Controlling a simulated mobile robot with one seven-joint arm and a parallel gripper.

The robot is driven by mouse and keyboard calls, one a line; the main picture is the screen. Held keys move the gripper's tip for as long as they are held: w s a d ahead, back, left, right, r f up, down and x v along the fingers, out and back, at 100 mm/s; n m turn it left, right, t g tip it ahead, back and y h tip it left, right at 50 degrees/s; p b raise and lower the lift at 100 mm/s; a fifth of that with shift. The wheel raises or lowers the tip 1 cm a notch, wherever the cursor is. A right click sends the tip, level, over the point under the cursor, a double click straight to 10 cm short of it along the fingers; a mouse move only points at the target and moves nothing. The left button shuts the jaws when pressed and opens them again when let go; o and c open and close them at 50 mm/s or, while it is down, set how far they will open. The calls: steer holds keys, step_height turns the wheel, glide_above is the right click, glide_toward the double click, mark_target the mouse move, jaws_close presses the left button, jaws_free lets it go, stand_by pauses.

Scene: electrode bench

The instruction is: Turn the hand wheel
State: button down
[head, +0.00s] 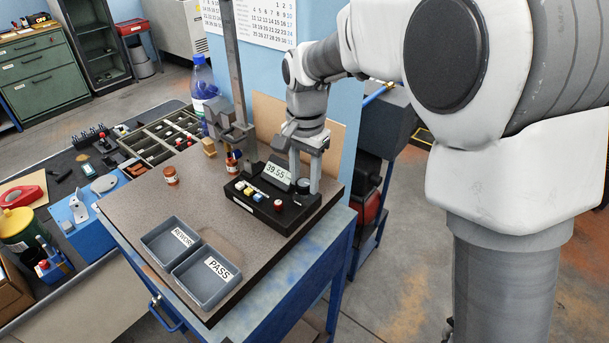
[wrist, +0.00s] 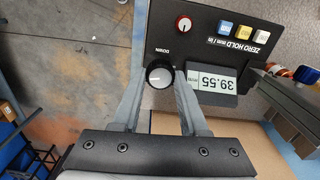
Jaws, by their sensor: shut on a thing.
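The hand wheel is a round black knob with a white pointer line, beside the word DOWN on a black gauge box (head: 260,204). It shows clearly in the wrist view (wrist: 158,74) and is partly hidden by my fingers in the head view. My gripper (wrist: 159,78) points down at the box, with one finger on each side of the wheel, shut on it; its fingers also show in the head view (head: 304,178). The display (wrist: 214,84) beside the wheel reads 39.55.
A red knob (wrist: 184,24) and blue, yellow and white buttons sit on the same box. A tall grey column (head: 234,65) stands just left of my gripper.

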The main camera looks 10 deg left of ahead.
steer(key=shift+m, duration=2)
steer(key=shift+c, duration=2.2)
jaws_free()
